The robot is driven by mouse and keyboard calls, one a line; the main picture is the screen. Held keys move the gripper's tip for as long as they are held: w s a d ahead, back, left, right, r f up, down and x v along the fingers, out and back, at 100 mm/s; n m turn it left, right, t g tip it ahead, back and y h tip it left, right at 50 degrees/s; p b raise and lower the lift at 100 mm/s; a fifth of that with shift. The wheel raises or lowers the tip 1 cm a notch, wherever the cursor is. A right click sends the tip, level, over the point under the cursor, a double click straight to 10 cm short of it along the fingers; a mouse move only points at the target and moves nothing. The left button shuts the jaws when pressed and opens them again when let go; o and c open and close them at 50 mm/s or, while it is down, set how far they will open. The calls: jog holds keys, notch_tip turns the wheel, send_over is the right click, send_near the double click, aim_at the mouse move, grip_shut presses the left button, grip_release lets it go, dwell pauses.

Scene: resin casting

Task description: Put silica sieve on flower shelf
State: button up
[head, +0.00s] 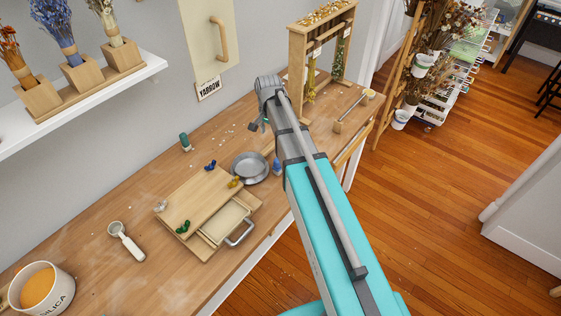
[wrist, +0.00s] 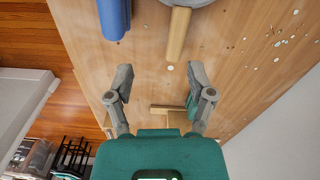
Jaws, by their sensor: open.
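The silica sieve (head: 250,166) looks like a round grey pan lying on the wooden bench. In the wrist view its grey rim (wrist: 192,3) and wooden handle (wrist: 179,36) show at the top, the handle pointing toward my gripper (wrist: 159,78). My gripper is open and empty, its fingers apart from the handle. In the head view my gripper (head: 257,125) is small and partly hidden by my arm, beyond the sieve. The flower shelf appears to be the white wall shelf (head: 150,69) at upper left, bearing dried flowers in wooden blocks (head: 78,75).
A blue bottle (head: 277,168) stands close beside the sieve and shows in the wrist view (wrist: 113,18). A wooden press or board (head: 205,200), a scoop (head: 125,240) and a silica tub (head: 62,290) occupy the left bench. A wooden rack (head: 297,50) stands behind my arm.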

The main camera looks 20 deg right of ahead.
jog(key=s+n, duration=0.9)
jog(key=s, duration=0.9)
jog(key=shift+s+a, duration=0.3)
jog(key=shift+a, duration=0.1)
jog(key=shift+w, duration=0.15)
jog(key=c, duration=0.3)
jog(key=w+a+m, duration=0.2)
jog(key=w+m, duration=0.5)
jog(key=w+a+r+m+p, duration=0.1)
jog(key=w+a+m, duration=0.2)
jog(key=w+m, duration=0.4)
jog(key=w+a+r+m+p, duration=0.1)
jog(key=w+a+m, duration=0.1)
jog(key=w+m, duration=0.5)
jog(key=shift+w+a+r+m, duration=0.2)
jog(key=shift+w+a+m, duration=0.1)
jog(key=shift+a, duration=0.1)
jog(key=shift+c, duration=0.2)
jog(key=shift+f, duration=0.15)
